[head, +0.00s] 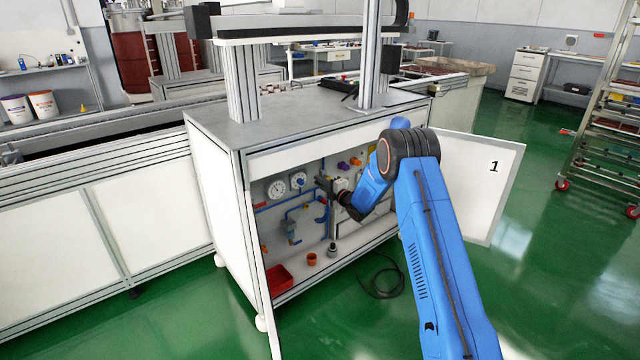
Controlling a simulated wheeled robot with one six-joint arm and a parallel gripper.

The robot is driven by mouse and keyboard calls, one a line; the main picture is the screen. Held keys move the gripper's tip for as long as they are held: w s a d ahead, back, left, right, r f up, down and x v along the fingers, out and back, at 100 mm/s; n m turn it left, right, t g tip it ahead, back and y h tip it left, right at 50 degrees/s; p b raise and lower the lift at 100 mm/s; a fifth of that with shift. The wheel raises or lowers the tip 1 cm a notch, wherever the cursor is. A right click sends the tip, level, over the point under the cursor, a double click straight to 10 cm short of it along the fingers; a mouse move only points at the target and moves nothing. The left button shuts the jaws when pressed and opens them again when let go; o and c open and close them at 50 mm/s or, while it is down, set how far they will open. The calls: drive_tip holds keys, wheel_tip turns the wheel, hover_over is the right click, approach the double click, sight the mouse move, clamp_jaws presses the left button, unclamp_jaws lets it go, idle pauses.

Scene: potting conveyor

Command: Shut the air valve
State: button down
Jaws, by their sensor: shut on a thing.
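My gripper (325,184) reaches into the open cabinet (222,192) under the machine, in front of its back panel of pneumatic parts. It is shut on a small part there, which looks like the handle of the air valve. The fingers and wrist hide most of the valve, so its exact handle angle cannot be told. Two round white gauges (277,189) sit on the panel to the left of the gripper. Blue air pipes (292,212) run below and beside them.
The open cabinet door (478,185), marked 1, stands to the right of my arm. A red bin (279,281) and an orange cup (311,259) stand on the cabinet floor. A black cable (383,283) lies coiled on the green floor. A wheeled rack (610,120) stands far right.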

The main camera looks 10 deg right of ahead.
drive_tip(key=shift+f, duration=0.1)
drive_tip(key=c, duration=1.8)
unclamp_jaws()
drive_tip(key=v, duration=1.7)
drive_tip(key=shift+s, duration=0.2)
drive_tip(key=shift+d, duration=0.1)
